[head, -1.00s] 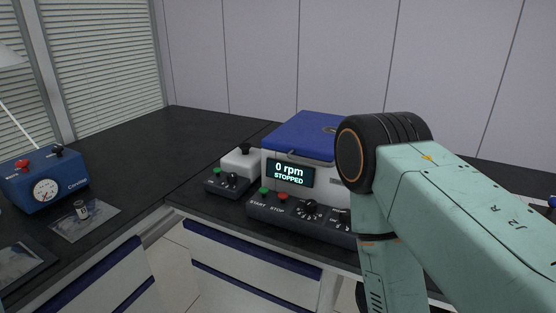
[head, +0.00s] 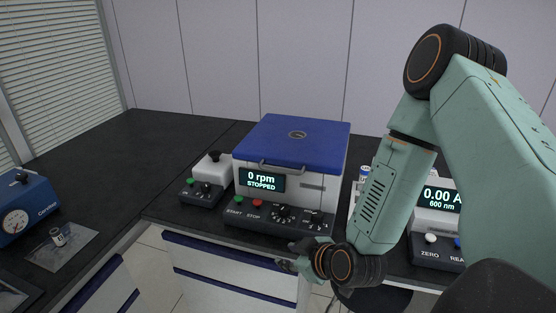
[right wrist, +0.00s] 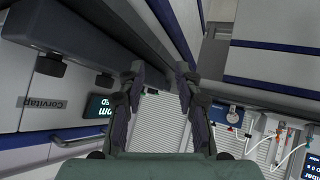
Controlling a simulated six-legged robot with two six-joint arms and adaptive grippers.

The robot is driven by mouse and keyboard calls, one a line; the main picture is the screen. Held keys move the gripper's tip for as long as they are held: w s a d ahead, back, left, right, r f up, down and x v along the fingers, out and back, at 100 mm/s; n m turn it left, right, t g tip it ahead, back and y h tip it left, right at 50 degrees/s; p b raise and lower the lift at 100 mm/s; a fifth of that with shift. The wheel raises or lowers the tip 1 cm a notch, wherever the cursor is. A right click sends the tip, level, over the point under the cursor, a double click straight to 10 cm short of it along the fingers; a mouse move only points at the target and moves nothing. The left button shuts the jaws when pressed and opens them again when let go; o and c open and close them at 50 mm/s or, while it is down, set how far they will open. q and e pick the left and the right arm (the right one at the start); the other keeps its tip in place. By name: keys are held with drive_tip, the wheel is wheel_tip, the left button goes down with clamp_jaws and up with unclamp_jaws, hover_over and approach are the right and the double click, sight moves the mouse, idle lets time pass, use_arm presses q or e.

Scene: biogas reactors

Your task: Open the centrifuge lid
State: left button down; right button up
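The centrifuge (head: 310,190) is a white box on the dark bench, its display reading 0 rpm STOPPED. Its blue lid (head: 318,145) is closed, with a grey bar handle (head: 282,168) along the front edge. In the right wrist view the centrifuge lies on the left side, turned, with its handle (right wrist: 78,137) and display (right wrist: 97,106) visible. My right gripper (head: 284,257) is low in front of the centrifuge's control panel, below the lid and apart from the handle. In the right wrist view its fingers (right wrist: 160,73) are spread with nothing between them. My left gripper is out of view.
A small white unit with buttons (head: 214,168) stands left of the centrifuge. A meter reading 0.00 A (head: 437,205) stands at the right, partly behind my right arm. A blue gauge box (head: 22,208) is at far left. Drawers (head: 220,265) lie below the bench edge.

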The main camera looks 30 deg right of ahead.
sight(280, 171)
drive_tip(key=w+d+r+n+t, duration=0.2)
drive_tip(key=r+n, duration=0.1)
drive_tip(key=r, duration=0.1)
drive_tip(key=w+d+r+n+t+h, duration=0.1)
drive_tip(key=w+r+n+t, duration=0.1)
drive_tip(key=w+r+n, duration=0.1)
drive_tip(key=w+d+r+n+t+p, duration=0.1)
drive_tip(key=w+d+r+n+t, duration=0.1)
drive_tip(key=r+n, duration=0.3)
drive_tip(key=shift+w+d+r+h, duration=0.2)
drive_tip(key=shift+w+r, duration=0.15)
drive_tip(key=shift+r, duration=0.15)
drive_tip(key=shift+w+d+r+h, duration=0.15)
drive_tip(key=shift+w+r+h, duration=0.05)
drive_tip(key=shift+w+r, duration=0.2)
drive_tip(key=w, duration=0.3)
drive_tip(key=w+f+b, duration=0.1)
drive_tip(key=w, duration=0.1)
drive_tip(key=shift+w+d, duration=0.2)
drive_tip(key=shift+d, duration=0.15)
drive_tip(key=shift+w, duration=0.35)
drive_tip(key=shift+w+a, duration=0.15)
drive_tip(key=shift+r, duration=0.1)
